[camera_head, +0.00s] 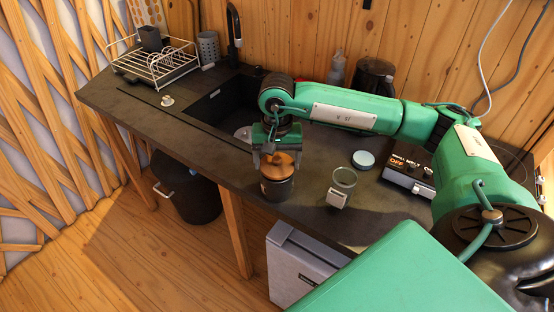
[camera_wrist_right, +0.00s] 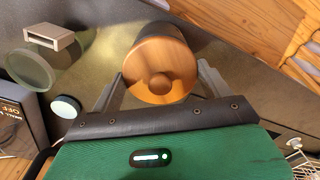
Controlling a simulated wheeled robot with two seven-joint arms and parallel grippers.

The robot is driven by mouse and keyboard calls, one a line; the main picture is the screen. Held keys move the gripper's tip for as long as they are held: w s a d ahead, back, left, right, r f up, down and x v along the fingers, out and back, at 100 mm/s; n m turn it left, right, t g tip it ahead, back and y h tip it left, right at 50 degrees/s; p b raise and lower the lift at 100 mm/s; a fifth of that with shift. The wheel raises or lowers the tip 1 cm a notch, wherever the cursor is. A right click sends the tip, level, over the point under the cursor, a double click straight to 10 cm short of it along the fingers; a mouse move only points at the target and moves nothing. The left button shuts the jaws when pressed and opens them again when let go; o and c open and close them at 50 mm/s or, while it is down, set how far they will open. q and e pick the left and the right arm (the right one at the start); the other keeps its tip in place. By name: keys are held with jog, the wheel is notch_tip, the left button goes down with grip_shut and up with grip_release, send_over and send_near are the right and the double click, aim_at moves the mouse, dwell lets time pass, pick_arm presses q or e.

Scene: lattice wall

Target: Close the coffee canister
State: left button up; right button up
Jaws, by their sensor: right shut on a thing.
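A dark canister (camera_head: 277,190) stands upright near the front edge of the counter. A round wooden lid with a knob (camera_head: 278,165) is at its top; I cannot tell whether it is fully seated. My right gripper (camera_head: 274,152) comes down from above and is shut on the lid. In the right wrist view the wooden lid (camera_wrist_right: 160,70) is between the two fingers of my right gripper (camera_wrist_right: 160,88), with the canister body mostly hidden behind it. My left gripper is in neither view.
A round pale-blue-topped item (camera_head: 363,159) and a scale-like box (camera_head: 408,173) are farther right. A sink (camera_head: 225,108) and dish rack (camera_head: 153,63) are at left. Bare counter (camera_head: 310,185) separates canister and jar.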

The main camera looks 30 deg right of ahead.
jog(key=shift+b, duration=0.45)
dwell(0.5)
jog(key=o, duration=0.9)
jog(key=shift+r, duration=0.1)
jog(key=shift+r+p, duration=1.3)
jog(key=shift+r, duration=2.1)
grip_shut()
